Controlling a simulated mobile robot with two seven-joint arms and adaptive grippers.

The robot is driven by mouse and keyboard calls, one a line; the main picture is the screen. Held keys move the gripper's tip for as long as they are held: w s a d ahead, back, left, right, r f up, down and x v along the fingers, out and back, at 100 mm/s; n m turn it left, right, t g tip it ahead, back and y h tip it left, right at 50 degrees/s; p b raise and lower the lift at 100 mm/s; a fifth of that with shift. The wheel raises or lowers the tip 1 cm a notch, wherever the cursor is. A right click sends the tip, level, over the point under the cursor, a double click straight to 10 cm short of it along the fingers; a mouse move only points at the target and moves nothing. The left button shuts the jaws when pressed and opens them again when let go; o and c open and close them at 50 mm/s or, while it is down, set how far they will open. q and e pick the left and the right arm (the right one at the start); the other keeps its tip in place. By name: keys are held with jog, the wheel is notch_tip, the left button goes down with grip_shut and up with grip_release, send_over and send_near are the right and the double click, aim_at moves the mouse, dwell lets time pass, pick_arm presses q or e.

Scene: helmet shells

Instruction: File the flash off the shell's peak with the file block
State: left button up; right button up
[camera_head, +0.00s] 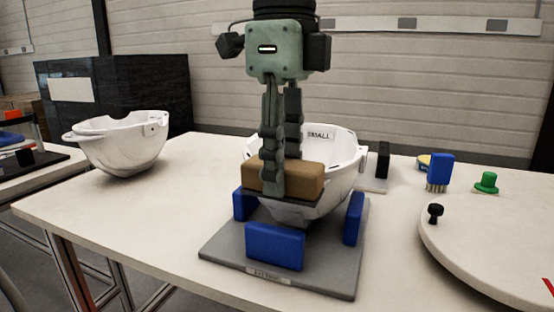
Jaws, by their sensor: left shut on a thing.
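A white helmet shell (343,175) sits open side up on a grey fixture plate (222,247) between blue blocks (275,246). A label reading "SMALL" shows inside its far wall. My left gripper (277,178) comes down from above and is shut on the brown file block (308,182). The block is at the shell's near edge, with its dark underside over the peak. The gripper and block hide part of the shell's near rim, and I cannot tell if the block touches the peak. My right gripper is not in view.
Another white shell (120,146) stands at the table's left. A blue brush (439,171), a green knobbed piece (486,183) and a black upright piece (383,160) stand at the right. A round white disc (490,240) with a black knob fills the right front. The table's left front is clear.

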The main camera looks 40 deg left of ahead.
aim_at(253, 158)
pick_arm(q)
jog(key=shift+s+a+f+b, duration=0.1)
jog(key=shift+s+a+b, duration=0.1)
jog(key=shift+a, duration=0.75)
jog(key=shift+s+a+f+b, duration=0.1)
jog(key=shift+s+a, duration=0.1)
jog(key=shift+a, duration=0.75)
jog(key=shift+w+d, duration=0.2)
jog(key=shift+d, duration=0.75)
jog(key=shift+w+d, duration=0.25)
jog(key=shift+d, duration=0.8)
jog(key=shift+a, duration=0.15)
jog(key=shift+s+a+f, duration=0.1)
jog(key=shift+s+a, duration=0.15)
jog(key=shift+a, duration=0.7)
jog(key=shift+s+a, duration=0.2)
jog(key=shift+a, duration=0.7)
jog(key=shift+w+d+f+b, duration=0.1)
jog(key=shift+d+b, duration=0.05)
jog(key=shift+d, duration=0.35)
jog(key=shift+w+d+b, duration=0.1)
jog(key=shift+d+b, duration=0.05)
jog(key=shift+d, duration=0.35)
